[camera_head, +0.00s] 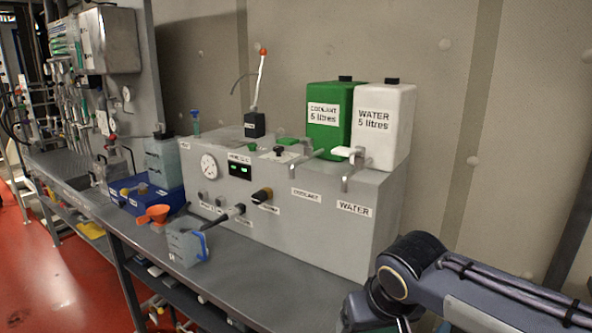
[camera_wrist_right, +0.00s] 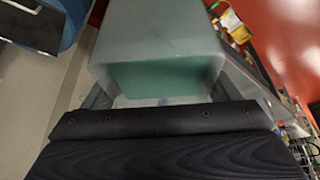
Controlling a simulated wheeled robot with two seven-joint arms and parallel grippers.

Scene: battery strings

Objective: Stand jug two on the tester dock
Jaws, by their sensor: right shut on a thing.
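My right gripper (camera_wrist_right: 160,100) is shut on a grey translucent jug (camera_wrist_right: 150,35), with a green-tinted area near the gripper. No number shows on it, so I cannot tell which jug it is. In the head view only my right arm shows at the lower right; its gripper and the held jug are out of that picture. A blue unit (camera_head: 148,195), possibly the tester dock, sits on the bench at left, with a grey jug (camera_head: 162,160) on or behind it. Another grey jug (camera_head: 188,248) stands near the bench's front edge. My left gripper is not in view.
An orange funnel (camera_head: 155,215) is beside the front jug. A grey machine (camera_head: 330,220) with gauge, knobs and taps carries a green coolant tank (camera_head: 328,135) and a white water tank (camera_head: 385,140). The grey bench top (camera_head: 255,290) is clear at its near right part.

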